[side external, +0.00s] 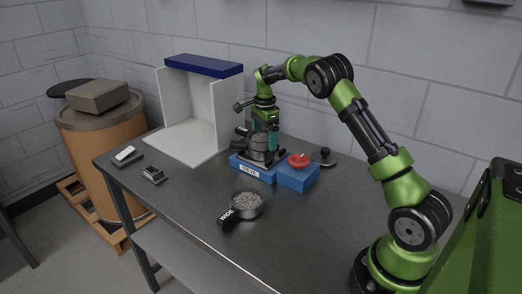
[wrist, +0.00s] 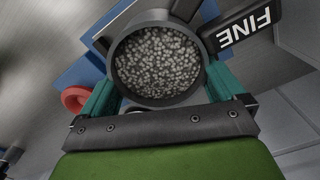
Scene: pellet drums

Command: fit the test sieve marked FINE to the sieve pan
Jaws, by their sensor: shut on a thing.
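My gripper (side external: 264,142) is shut on the test sieve marked FINE (wrist: 236,33), with a teal finger on each side of its round wall. The sieve is full of grey pellets in the wrist view. In the side view the dark sieve (side external: 259,150) is upright over the labelled blue base (side external: 247,171). A dark round piece under it looks like the sieve pan, mostly hidden. I cannot tell whether the sieve rests on the pan or hangs just above it. A second sieve marked WIDE (side external: 228,215), also holding pellets, stands apart on the table's front part.
A red ring-like piece (side external: 298,161) sits on a blue block (side external: 297,178) right of the base, with a black knobbed item (side external: 325,157) behind. A white booth (side external: 221,110) stands behind left. Small devices (side external: 127,155) lie at left. The table's right front is clear.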

